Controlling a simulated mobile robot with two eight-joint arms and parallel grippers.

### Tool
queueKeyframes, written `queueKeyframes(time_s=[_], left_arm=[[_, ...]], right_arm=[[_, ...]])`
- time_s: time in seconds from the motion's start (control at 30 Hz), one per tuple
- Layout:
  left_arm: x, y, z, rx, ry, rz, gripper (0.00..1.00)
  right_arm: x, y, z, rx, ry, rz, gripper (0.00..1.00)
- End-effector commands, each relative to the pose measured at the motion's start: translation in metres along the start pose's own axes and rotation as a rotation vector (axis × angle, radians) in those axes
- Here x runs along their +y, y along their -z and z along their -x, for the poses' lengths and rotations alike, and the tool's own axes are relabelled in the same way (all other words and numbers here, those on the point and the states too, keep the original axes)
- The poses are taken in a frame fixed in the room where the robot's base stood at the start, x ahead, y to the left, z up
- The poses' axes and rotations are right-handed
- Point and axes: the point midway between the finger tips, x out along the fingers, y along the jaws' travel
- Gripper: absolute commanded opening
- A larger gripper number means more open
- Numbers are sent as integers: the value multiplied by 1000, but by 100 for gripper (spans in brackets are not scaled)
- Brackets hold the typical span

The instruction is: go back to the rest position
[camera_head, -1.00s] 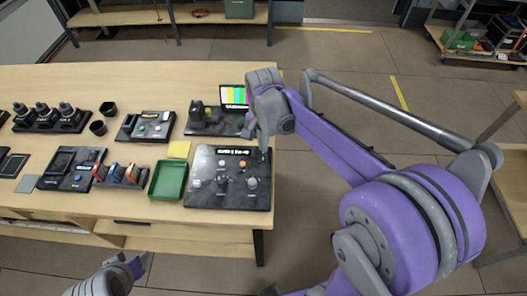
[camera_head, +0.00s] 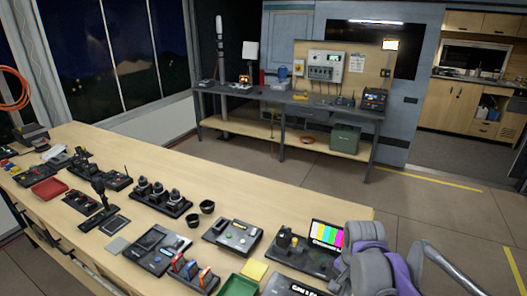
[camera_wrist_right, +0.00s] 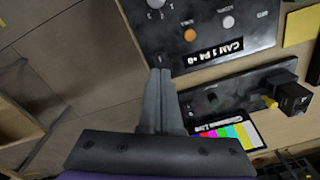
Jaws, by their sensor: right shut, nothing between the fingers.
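My right arm shows at the lower right of the head view, its grey wrist housing and purple link beside the table's near right end; its fingertips are out of that frame. In the right wrist view my right gripper (camera_wrist_right: 160,76) is shut and empty, its fingertips beside the edge of a dark control panel (camera_wrist_right: 190,14) labelled CAM 1. I cannot tell whether they touch it. My left gripper is not in view.
A long wooden table (camera_head: 85,135) holds several control boxes, a green tray (camera_head: 239,285), a red tray (camera_head: 49,189) and a colour-bar monitor (camera_head: 327,235). A workbench (camera_head: 262,98) stands behind. The floor between them is clear.

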Motion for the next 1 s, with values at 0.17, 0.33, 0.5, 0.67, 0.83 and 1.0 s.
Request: queueKeyframes(time_s=[0.17,0.33,0.5,0.67,0.83,1.0], left_arm=[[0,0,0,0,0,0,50],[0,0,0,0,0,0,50],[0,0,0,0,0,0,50],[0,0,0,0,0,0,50],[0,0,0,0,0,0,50],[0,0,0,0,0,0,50]], right_arm=[[22,-42,5,97,93,280,0],[45,-81,-1,235,178,600,0],[62,-107,-13,359,225,843,0],[69,-118,-20,424,240,955,0],[70,-119,-21,437,243,978,0],[70,-119,-21,435,242,976,0]])
